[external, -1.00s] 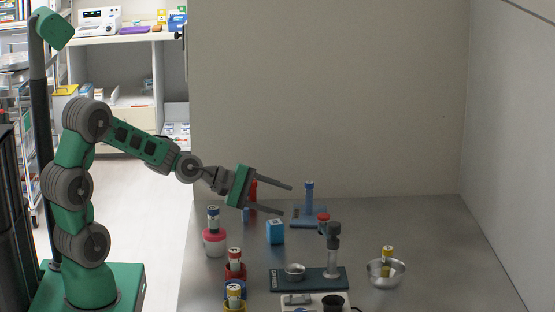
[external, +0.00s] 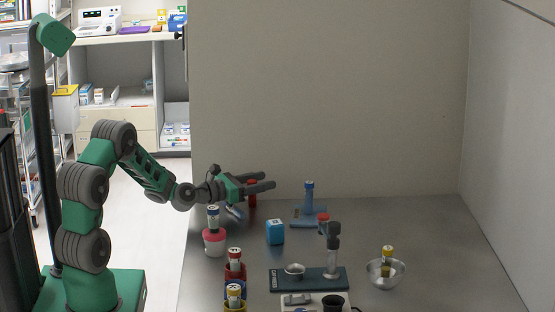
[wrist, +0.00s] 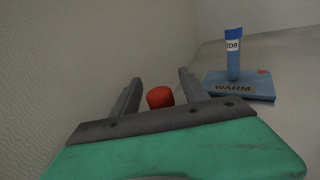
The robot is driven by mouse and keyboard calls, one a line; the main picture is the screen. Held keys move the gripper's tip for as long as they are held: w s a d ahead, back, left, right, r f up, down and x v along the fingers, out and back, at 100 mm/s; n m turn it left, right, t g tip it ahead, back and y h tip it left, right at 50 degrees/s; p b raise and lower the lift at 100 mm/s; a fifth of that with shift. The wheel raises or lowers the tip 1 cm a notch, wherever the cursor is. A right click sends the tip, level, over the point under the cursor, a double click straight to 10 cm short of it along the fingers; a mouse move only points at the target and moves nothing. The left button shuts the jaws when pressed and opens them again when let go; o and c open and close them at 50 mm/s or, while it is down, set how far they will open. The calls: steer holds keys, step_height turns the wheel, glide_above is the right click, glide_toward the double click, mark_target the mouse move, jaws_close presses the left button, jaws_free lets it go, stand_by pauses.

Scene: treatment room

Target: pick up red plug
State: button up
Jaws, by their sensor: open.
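A red upright thing that looks like the red plug (external: 252,197) stands near the back wall, partly hidden behind my gripper. In the wrist view its rounded red top (wrist: 160,97) shows between the two fingers, close to the palm edge; its lower part is hidden. My gripper (external: 272,180) is open, and its fingers point right, roughly level, in the external view. In the wrist view the fingers (wrist: 160,76) are spread on either side of the red top with gaps. I cannot tell whether the fingers are level with it or above it.
A blue-capped tube (wrist: 233,55) stands on a blue base marked WARM (wrist: 217,84). A blue box (external: 275,232), capped tubes in holders (external: 235,268), a dark stand (external: 310,279) and a metal bowl (external: 386,275) occupy the table. The wall is close behind; the right table area is clear.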

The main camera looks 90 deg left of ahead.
jaws_close()
stand_by(0.6)
